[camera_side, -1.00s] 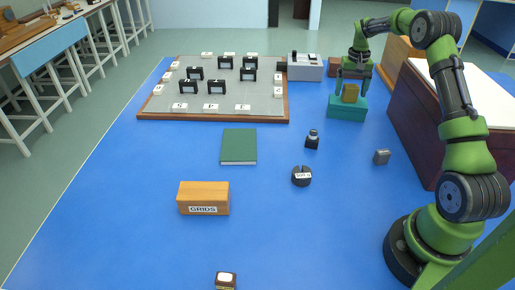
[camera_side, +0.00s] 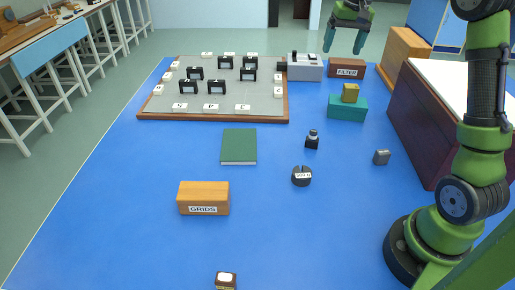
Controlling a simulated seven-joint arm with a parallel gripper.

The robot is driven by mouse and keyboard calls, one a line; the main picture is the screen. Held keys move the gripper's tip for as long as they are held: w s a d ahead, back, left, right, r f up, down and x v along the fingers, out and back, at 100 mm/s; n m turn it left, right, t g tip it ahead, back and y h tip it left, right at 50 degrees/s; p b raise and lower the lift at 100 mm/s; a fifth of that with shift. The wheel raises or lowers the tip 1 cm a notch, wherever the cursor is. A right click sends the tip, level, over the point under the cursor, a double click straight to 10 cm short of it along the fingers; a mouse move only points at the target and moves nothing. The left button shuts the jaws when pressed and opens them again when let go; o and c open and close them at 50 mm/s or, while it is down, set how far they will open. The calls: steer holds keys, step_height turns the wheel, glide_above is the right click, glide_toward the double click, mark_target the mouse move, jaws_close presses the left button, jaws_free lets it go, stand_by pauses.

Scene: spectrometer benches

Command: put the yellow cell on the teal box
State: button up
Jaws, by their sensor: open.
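The yellow cell (camera_side: 350,93) is a small yellow block standing upright on top of the teal box (camera_side: 347,108), toward the right of the blue table. My gripper (camera_side: 344,46) is open and empty, high above and behind the teal box, clear of the cell. Nothing touches the cell except the box under it.
A wooden box labelled FILTER (camera_side: 346,69) and a grey instrument (camera_side: 305,67) stand behind the teal box. A framed board (camera_side: 228,104) with several black holders lies to the left. A dark red case (camera_side: 440,125) stands right.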

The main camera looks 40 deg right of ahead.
steer(key=s+a+r+n+t, duration=0.1)
steer(key=s+a+r+t, duration=0.1)
steer(key=s+a, duration=0.45)
steer(key=s+a+r+n+t, duration=0.1)
steer(key=s+a, duration=0.2)
steer(key=a, duration=0.7)
steer(key=s+a+f+t+y, duration=0.1)
steer(key=s+a+f, duration=0.1)
steer(key=s+a, duration=0.2)
steer(key=s+a+f+n+t+y, duration=0.1)
steer(key=s+a+f, duration=0.1)
steer(key=s+a, duration=0.2)
steer(key=shift+s+f, duration=0.4)
steer(key=shift+s, duration=0.45)
